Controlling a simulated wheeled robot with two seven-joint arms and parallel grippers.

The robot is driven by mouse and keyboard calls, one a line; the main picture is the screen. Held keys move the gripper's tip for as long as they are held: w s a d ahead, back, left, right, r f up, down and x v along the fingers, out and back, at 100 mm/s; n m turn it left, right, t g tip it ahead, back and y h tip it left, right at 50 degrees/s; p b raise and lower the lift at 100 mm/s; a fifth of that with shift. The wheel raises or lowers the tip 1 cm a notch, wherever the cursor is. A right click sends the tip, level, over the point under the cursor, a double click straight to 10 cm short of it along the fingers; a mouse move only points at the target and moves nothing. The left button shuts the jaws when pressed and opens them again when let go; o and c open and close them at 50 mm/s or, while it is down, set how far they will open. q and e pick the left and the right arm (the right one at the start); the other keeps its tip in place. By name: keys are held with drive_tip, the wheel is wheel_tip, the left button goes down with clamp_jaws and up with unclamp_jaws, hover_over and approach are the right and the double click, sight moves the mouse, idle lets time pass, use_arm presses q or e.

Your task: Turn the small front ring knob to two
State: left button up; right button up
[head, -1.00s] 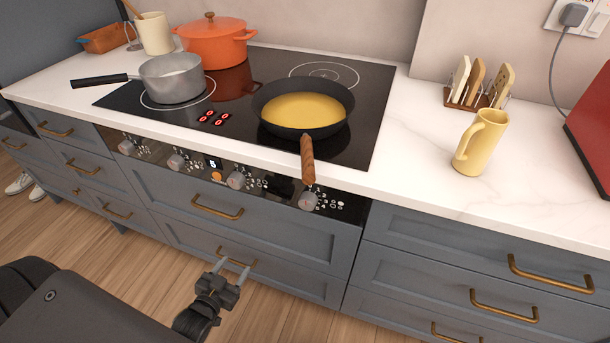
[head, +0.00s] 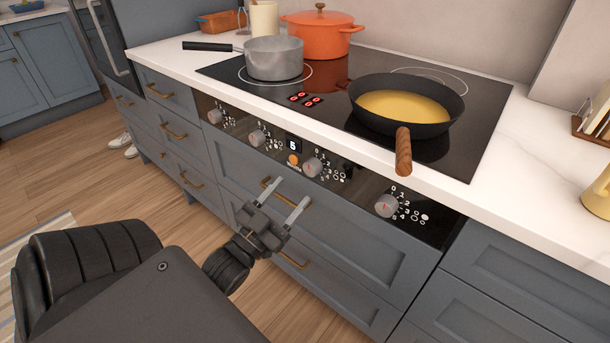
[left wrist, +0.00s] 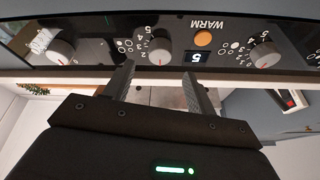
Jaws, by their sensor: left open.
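The black control panel (head: 345,181) has several grey knobs with red pointer marks: the far left knob (head: 214,116), the second knob (head: 257,138), the third knob (head: 312,167) and the far right knob (head: 387,205). Small ring symbols beside them are too small to tell which is the small front ring's. My left gripper (head: 293,192) is open and empty, in front of the drawers, below the third knob and apart from it. In the left wrist view the gripper (left wrist: 158,75) points at the panel, with one knob (left wrist: 160,51) between the fingertips. My right gripper is out of view.
An orange button (head: 293,160) and a lit display sit mid-panel. Above, the hob (head: 335,120) bears a grey saucepan (head: 274,58), an orange pot (head: 320,38) and a frying pan whose wooden handle (head: 403,150) overhangs the front edge. Brass drawer handles project below the panel.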

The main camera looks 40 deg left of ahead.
sight(309, 172)
use_arm(q)
drive_tip(key=x, duration=0.6)
drive_tip(key=shift+w, duration=0.1)
drive_tip(key=shift+c, duration=0.2)
drive_tip(key=c, duration=0.9)
